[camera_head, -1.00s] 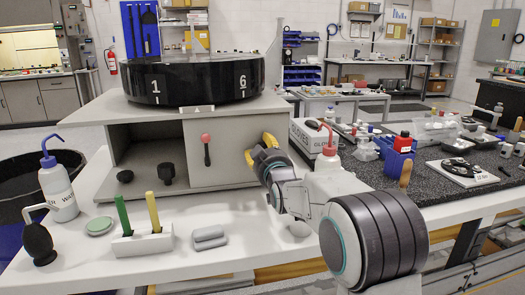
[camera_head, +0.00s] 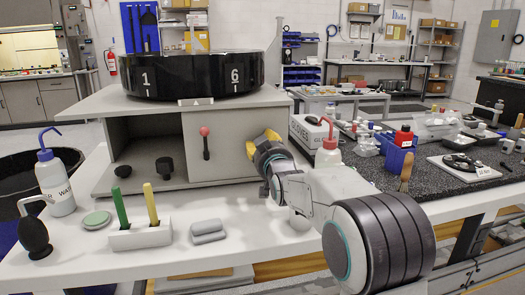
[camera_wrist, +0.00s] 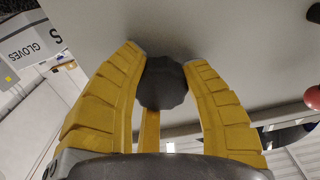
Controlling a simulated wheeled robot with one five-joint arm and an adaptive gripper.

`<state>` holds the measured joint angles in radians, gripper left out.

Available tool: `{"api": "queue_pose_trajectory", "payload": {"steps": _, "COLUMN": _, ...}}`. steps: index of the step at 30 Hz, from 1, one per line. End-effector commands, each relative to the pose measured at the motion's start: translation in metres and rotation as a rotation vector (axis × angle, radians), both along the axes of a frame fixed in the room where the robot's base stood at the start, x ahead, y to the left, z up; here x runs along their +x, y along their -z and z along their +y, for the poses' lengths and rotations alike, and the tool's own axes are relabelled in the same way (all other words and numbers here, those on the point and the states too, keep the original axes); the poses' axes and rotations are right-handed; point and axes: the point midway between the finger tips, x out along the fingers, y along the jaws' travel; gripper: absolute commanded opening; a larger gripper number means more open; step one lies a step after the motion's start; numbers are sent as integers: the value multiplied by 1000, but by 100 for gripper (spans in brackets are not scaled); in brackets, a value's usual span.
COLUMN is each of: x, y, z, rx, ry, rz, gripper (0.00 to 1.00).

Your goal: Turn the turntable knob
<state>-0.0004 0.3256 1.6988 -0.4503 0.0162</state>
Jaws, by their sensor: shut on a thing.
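The black turntable (camera_head: 195,76) lies on top of a grey box (camera_head: 245,145). Its rim bears the white marks 1 and 6, and a small white pointer (camera_head: 195,101) on the box's front edge stands between them. The knob is a dark grey lobed piece (camera_wrist: 163,84) on the box's grey face, seen in the wrist view. The yellow fingers of my gripper (camera_wrist: 164,62) are shut on it, one on each side. In the head view my gripper (camera_head: 257,143) is at the right part of the box front and hides the knob.
A red-tipped lever (camera_head: 205,143) stands left of my gripper on the box front.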

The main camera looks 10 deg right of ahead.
Motion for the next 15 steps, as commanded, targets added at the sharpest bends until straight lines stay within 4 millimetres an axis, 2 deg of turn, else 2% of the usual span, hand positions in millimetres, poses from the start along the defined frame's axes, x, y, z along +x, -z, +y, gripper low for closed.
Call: {"api": "queue_pose_trajectory", "payload": {"steps": 15, "x": 0, "y": -2, "z": 0, "rx": 488, "ry": -2, "rz": -15, "gripper": 10}}
